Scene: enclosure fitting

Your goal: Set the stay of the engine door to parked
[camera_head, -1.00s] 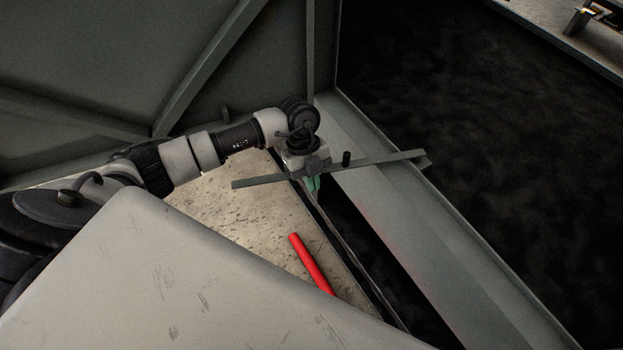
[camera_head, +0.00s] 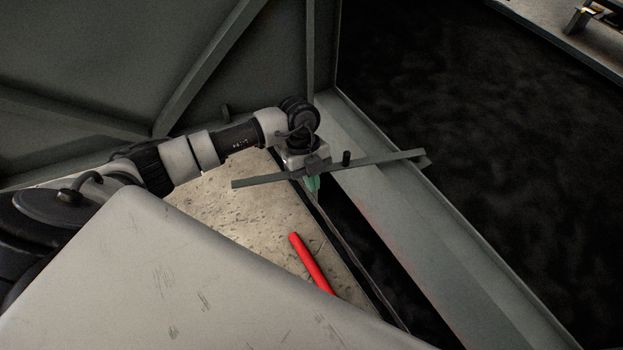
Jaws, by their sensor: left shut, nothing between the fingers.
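The stay, a flat grey bar (camera_head: 385,159), lies across the sill (camera_head: 375,190) of the enclosure. Its left end reaches out over the speckled floor and its right end is at a raised lip. A short dark peg (camera_head: 346,158) stands up at the bar's far edge. The engine door (camera_head: 90,60) seems to be the large grey braced panel at the upper left. My left gripper (camera_head: 313,184) is at the bar's middle, shut and empty, its greenish fingertips showing just below the bar. The bar partly hides it; I cannot tell whether they touch. My right gripper is not in view.
A red rod (camera_head: 312,264) lies on the speckled floor (camera_head: 235,205). A dark slot runs beside the sill. Beyond the sill is a wide dark area (camera_head: 480,120), and a pale ledge (camera_head: 555,25) with a small bracket is at the upper right.

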